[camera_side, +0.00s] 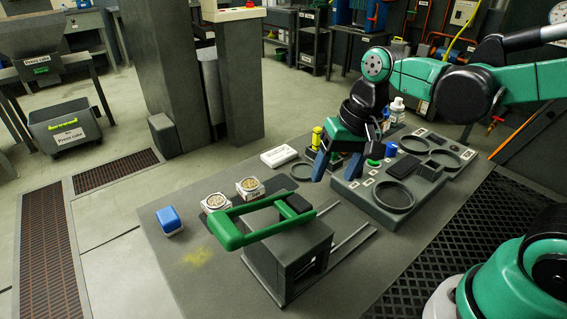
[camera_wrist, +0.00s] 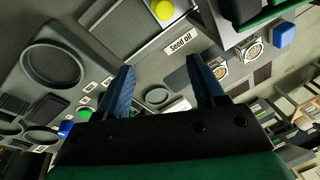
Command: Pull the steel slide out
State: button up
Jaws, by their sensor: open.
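A grey steel box-like unit (camera_side: 290,255) stands near the front of the dark bench, with a green handle frame (camera_side: 229,235) above it. Pale steel rails (camera_side: 348,243) run from it to the right. Which part is the slide itself I cannot tell for sure. The green handle also shows at the top edge of the wrist view (camera_wrist: 275,12). My gripper (camera_side: 335,168) is open and empty over the back of the bench, behind and to the right of the handle, apart from it. Its blue fingers are spread in the wrist view (camera_wrist: 160,68).
A raised grey panel with round recesses (camera_side: 368,212) stands right of my gripper. Two sample dishes (camera_side: 214,202) and a blue-topped block (camera_side: 169,220) sit left.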

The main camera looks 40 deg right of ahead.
jog(key=f+m+g, duration=0.1)
jog(key=a+f+m+g+y, duration=0.1)
jog(key=g, duration=0.1)
jog(key=w+a+f+m+g, duration=0.1)
jog(key=m+g, duration=0.1)
jog(key=shift+f+y, duration=0.3)
jog(key=shift+x, duration=2.8)
jog(key=shift+s, duration=0.1)
grip_shut()
